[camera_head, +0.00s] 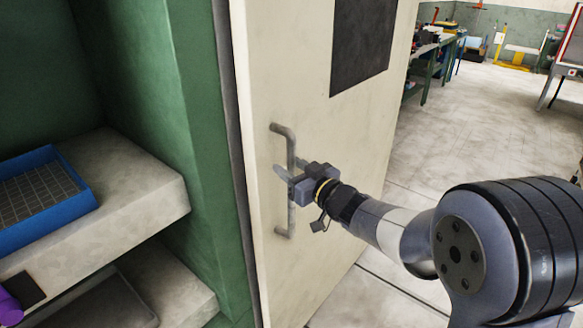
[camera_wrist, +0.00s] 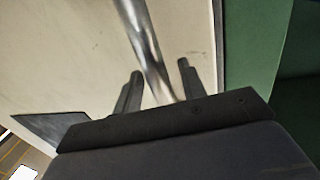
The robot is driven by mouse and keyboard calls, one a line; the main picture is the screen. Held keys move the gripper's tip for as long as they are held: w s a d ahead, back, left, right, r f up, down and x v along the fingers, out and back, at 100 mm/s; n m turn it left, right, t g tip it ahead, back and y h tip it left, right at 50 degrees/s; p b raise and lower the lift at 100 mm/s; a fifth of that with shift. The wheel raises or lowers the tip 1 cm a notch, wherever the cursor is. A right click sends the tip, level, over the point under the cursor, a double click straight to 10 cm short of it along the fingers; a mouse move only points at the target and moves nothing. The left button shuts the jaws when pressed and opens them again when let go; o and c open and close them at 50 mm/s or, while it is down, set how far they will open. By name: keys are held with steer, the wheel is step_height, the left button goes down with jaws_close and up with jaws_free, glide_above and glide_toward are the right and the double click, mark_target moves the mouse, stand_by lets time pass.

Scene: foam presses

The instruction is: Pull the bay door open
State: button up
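The bay door (camera_head: 270,65) is a cream panel with a dark rectangle high on it. Its left edge runs along a dark strip beside the green frame, and I see no clear gap there. A grey upright bar handle (camera_head: 291,147) stands off the door near that edge. My gripper (camera_head: 285,180) is at the middle of the handle. In the wrist view the handle (camera_wrist: 146,45) passes between the two fingers (camera_wrist: 158,82). The fingers are apart, with some space beside the bar, so the gripper looks open around it.
Left of the door, a green recess holds a pale shelf (camera_head: 135,205) with a blue tray (camera_head: 55,222) on it. A purple object (camera_head: 9,305) sits at the lower left. Open floor (camera_head: 480,130) lies right of the door, with a green workbench (camera_head: 432,68) farther back.

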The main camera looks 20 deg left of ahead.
steer(key=shift+c, duration=0.5)
jaws_close()
